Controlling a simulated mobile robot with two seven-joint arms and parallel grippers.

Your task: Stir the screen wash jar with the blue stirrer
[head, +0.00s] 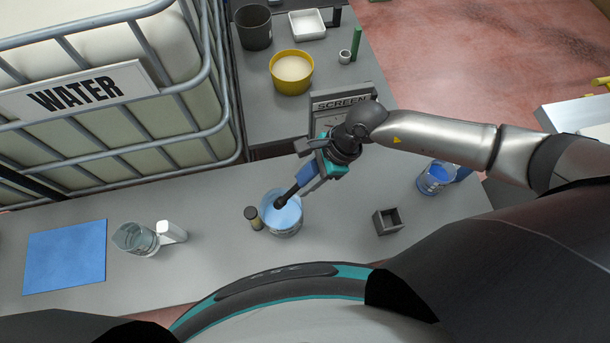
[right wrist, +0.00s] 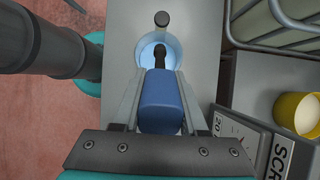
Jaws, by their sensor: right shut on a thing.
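The blue stirrer (head: 308,173) has a blue handle and a dark shaft with a dark tip. My right gripper (head: 318,168) is shut on its blue handle, which also shows between the fingers in the right wrist view (right wrist: 161,100). The stirrer slants down to the left, and its dark end is at the mouth of the jar of light blue liquid (head: 281,222). In the right wrist view the dark end is over the jar's blue opening (right wrist: 146,50); how deep it reaches I cannot tell. My left gripper is not in view.
A small dark-topped bottle (head: 253,217) stands close beside the jar. A glass jug (head: 136,238) and a blue mat (head: 65,257) lie left. A grey square holder (head: 387,221) and a blue container (head: 435,178) stand right.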

